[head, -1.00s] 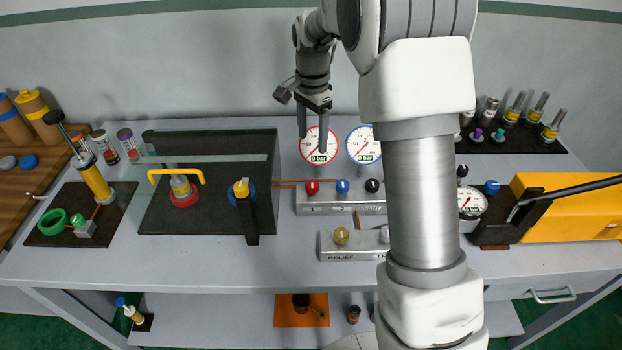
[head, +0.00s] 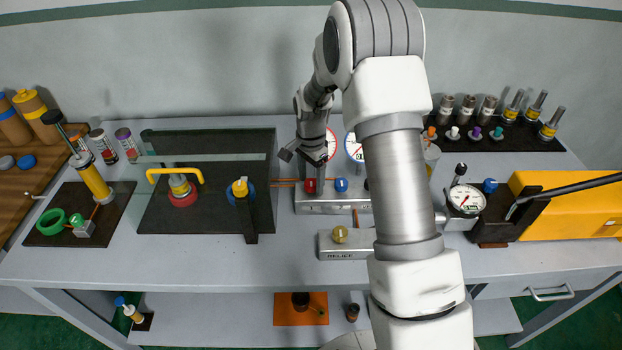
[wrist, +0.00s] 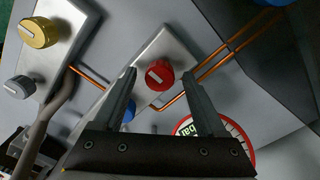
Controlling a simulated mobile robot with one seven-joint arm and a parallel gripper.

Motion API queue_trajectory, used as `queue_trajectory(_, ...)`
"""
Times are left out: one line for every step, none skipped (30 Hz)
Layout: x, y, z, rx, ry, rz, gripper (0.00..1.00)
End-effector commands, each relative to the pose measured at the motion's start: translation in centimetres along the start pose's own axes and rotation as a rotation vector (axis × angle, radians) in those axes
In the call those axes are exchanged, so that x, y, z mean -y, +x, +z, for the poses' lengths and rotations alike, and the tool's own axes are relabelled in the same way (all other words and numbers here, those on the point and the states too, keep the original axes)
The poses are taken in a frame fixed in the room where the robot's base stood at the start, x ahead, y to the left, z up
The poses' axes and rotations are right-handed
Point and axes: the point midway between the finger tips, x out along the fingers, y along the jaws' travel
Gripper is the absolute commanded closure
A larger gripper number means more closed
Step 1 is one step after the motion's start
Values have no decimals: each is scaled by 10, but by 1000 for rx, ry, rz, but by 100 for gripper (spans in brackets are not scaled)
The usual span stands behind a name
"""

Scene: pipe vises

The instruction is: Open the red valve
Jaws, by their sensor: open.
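The red valve knob (head: 310,187) sits on the grey metal manifold block (head: 335,207), left of a blue knob (head: 341,185). In the wrist view the red knob (wrist: 160,76) has a pale bar mark on its face. My gripper (head: 315,183) is open above the block, fingers pointing down. In the wrist view my gripper (wrist: 159,74) has one finger on each side of the red knob, with visible gaps. I cannot tell how far the fingertips are above it.
A red-rimmed gauge (wrist: 213,130) and blue-rimmed gauge (head: 354,147) stand behind the block. A relief block with a yellow knob (head: 340,234) is in front. Copper pipes (wrist: 215,62) run beside the manifold.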

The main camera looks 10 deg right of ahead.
Motion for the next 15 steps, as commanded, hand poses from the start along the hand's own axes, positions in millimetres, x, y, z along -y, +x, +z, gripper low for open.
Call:
queue_trajectory(0, 0, 0, 0, 0, 0, 26)
queue_trajectory(0, 0, 0, 0, 0, 0, 26)
queue_trajectory(0, 0, 0, 0, 0, 0, 26)
queue_trajectory(0, 0, 0, 0, 0, 0, 26)
queue_trajectory(0, 0, 0, 0, 0, 0, 32)
queue_trajectory(0, 0, 0, 0, 0, 0, 39)
queue_trajectory(0, 0, 0, 0, 0, 0, 44)
queue_trajectory(0, 0, 0, 0, 0, 0, 50)
queue_trajectory(0, 0, 0, 0, 0, 0, 57)
queue_trajectory(0, 0, 0, 0, 0, 0, 62)
queue_trajectory(0, 0, 0, 0, 0, 0, 68)
queue_trajectory(0, 0, 0, 0, 0, 0, 75)
queue_trajectory(0, 0, 0, 0, 0, 0, 80)
queue_trajectory(0, 0, 0, 0, 0, 0, 86)
queue_trajectory(0, 0, 0, 0, 0, 0, 93)
